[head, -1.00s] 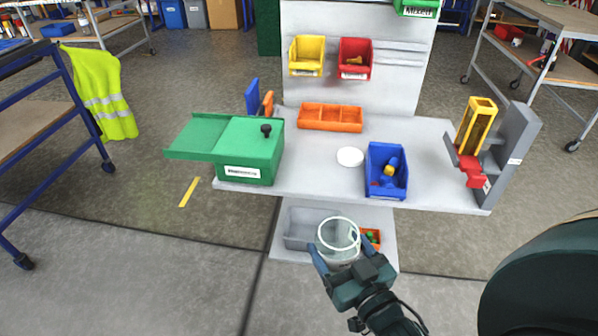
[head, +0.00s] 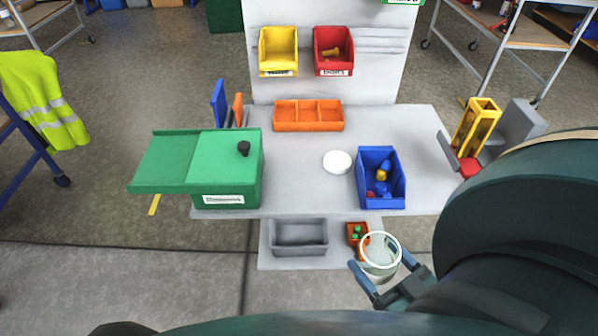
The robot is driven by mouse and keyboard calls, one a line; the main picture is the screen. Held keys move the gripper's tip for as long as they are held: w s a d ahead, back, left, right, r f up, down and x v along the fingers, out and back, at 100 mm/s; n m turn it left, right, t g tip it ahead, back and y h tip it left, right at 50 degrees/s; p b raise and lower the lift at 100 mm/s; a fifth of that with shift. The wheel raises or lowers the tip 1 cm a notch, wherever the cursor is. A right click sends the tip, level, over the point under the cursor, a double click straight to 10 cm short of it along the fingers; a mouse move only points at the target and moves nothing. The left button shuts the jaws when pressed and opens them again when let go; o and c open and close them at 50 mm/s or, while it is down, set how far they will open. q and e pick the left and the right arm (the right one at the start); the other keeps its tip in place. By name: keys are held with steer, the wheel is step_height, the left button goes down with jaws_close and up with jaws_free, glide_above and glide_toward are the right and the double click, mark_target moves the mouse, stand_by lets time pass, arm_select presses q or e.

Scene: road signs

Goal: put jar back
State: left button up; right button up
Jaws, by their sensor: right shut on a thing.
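A clear open jar with a whitish rim (head: 381,250) is between the fingers of my right gripper (head: 388,268), which is shut on it. The gripper holds it in front of the bench, beside a small orange bin (head: 355,235) on the lower shelf. A round white disc, perhaps the jar's lid (head: 337,162), lies flat on the bench top, left of the blue bin. My left gripper does not show.
A grey bin (head: 299,237) sits on the lower shelf. The bench middle is clear.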

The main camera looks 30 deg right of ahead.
steer(key=w+b, duration=0.2)
steer(key=w, duration=0.6)
steer(key=w+b, duration=0.2)
steer(key=w, duration=0.5)
steer(key=w+b, duration=0.2)
steer(key=w, duration=0.6)
steer(key=shift+w+d, duration=0.3)
steer(key=shift+d, duration=0.05)
steer(key=w+b, duration=0.1)
steer(key=w, duration=0.2)
steer(key=shift+w+f, duration=0.1)
steer(key=shift+w, duration=0.3)
steer(key=shift+f+b, duration=0.35)
steer(key=shift+b, duration=0.25)
steer(key=shift+r, duration=0.15)
steer(key=o, duration=1)
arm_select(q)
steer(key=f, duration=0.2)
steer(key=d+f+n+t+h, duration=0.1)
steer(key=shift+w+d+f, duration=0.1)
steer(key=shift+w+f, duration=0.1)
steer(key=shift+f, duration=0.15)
